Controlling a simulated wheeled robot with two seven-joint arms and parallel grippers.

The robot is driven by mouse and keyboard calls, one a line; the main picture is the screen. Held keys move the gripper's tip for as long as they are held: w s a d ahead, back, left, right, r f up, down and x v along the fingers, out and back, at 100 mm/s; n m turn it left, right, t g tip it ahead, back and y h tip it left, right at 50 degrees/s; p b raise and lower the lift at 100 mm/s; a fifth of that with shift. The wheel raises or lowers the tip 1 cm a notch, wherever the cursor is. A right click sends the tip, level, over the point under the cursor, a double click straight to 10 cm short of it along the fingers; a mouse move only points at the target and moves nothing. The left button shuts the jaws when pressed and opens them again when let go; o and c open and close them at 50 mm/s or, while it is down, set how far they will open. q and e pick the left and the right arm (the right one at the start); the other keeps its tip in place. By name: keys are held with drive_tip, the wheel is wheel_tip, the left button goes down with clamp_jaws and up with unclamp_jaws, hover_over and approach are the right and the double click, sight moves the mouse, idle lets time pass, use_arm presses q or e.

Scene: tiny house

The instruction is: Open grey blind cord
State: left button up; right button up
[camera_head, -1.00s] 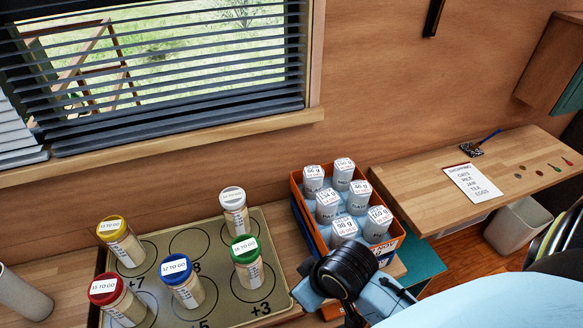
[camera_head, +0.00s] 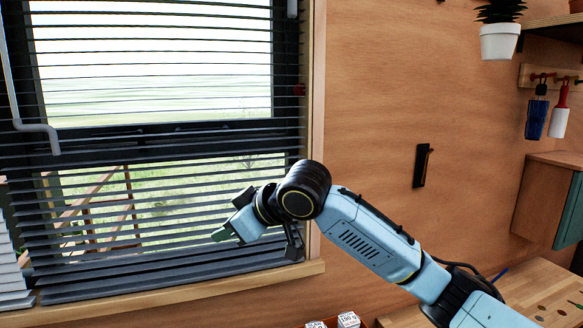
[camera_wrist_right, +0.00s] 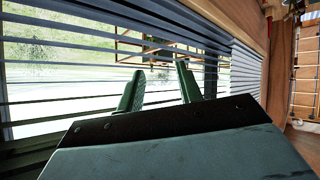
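A dark grey slatted blind (camera_head: 165,185) hangs over the window, its slats tilted so that daylight shows between them. I cannot clearly make out its cord. A small red piece (camera_head: 299,90) sits at the blind's right edge. A grey bent rod (camera_head: 38,128) hangs in front of the blind at the upper left. My right gripper (camera_head: 232,229) is in front of the blind's lower right part. In the right wrist view its two green fingers (camera_wrist_right: 160,88) are apart and empty, with slats behind them. My left gripper is not in view.
A wooden window sill (camera_head: 200,285) runs under the blind. A black wall bracket (camera_head: 421,165) is right of the window. A potted plant (camera_head: 499,38) stands at the upper right. White-topped containers (camera_head: 348,320) show at the bottom edge.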

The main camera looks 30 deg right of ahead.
drive_tip(key=d+r+t, duration=0.1)
drive_tip(key=d+r, duration=0.3)
drive_tip(key=r, duration=0.7)
drive_tip(key=m+t+y, duration=0.1)
drive_tip(key=m+t, duration=0.3)
drive_tip(key=t, duration=0.2)
approach(292, 4)
drive_tip(key=p+x, duration=0.1)
drive_tip(key=x, duration=0.2)
drive_tip(key=r+p+x, duration=0.1)
drive_tip(key=x, duration=0.3)
drive_tip(key=p+x, duration=0.1)
drive_tip(key=x, duration=0.2)
drive_tip(key=shift+w+d+r, duration=0.2)
drive_tip(key=shift+w, duration=0.25)
drive_tip(key=shift+c, duration=0.3)
clamp_jaws()
